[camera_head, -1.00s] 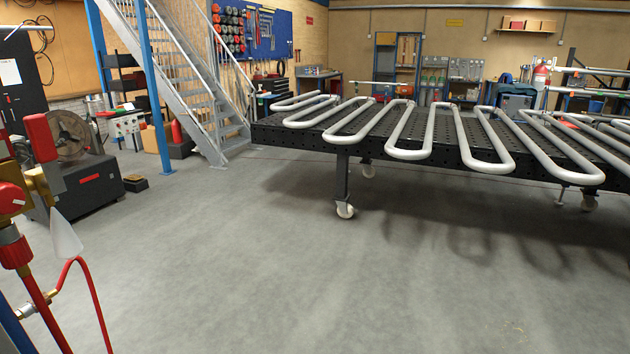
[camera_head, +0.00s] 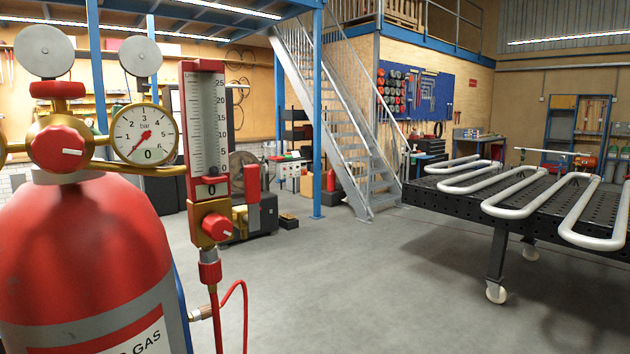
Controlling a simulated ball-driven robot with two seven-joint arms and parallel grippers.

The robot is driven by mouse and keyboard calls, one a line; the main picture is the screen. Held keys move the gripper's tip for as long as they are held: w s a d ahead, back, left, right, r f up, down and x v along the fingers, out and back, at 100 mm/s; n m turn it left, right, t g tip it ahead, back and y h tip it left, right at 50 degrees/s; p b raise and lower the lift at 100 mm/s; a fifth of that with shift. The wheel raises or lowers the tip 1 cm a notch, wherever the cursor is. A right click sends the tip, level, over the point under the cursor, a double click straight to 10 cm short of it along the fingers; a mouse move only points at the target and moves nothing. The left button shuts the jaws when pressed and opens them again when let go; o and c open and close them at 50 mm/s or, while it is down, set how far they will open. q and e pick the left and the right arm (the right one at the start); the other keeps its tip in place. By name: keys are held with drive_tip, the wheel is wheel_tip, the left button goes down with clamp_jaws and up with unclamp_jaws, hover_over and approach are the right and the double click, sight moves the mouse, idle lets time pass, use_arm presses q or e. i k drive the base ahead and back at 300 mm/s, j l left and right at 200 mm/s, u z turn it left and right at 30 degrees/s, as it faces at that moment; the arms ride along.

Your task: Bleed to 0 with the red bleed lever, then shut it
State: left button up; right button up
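The red bleed lever (camera_head: 253,183) stands upright just right of the flow meter (camera_head: 208,120), at the brass fitting (camera_head: 240,216). Whether the valve is open or shut I cannot tell. The pressure gauge (camera_head: 145,134), marked in bar, has its red needle pointing to the lower left, and its small window reads 0. The flow meter's window also reads 0. A red regulator knob (camera_head: 58,148) sits left of the gauge, above the red gas cylinder (camera_head: 85,245). Another red knob (camera_head: 217,227) is below the flow meter. Neither gripper is in view.
A red hose (camera_head: 243,300) hangs below the flow meter. A black perforated table (camera_head: 455,205) with serpentine coils (camera_head: 520,205) stands at the right. Stairs (camera_head: 345,140) and a blue post (camera_head: 317,110) are behind. The grey floor between is clear.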

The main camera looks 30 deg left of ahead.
sight(252, 184)
drive_tip(key=u, duration=1.8)
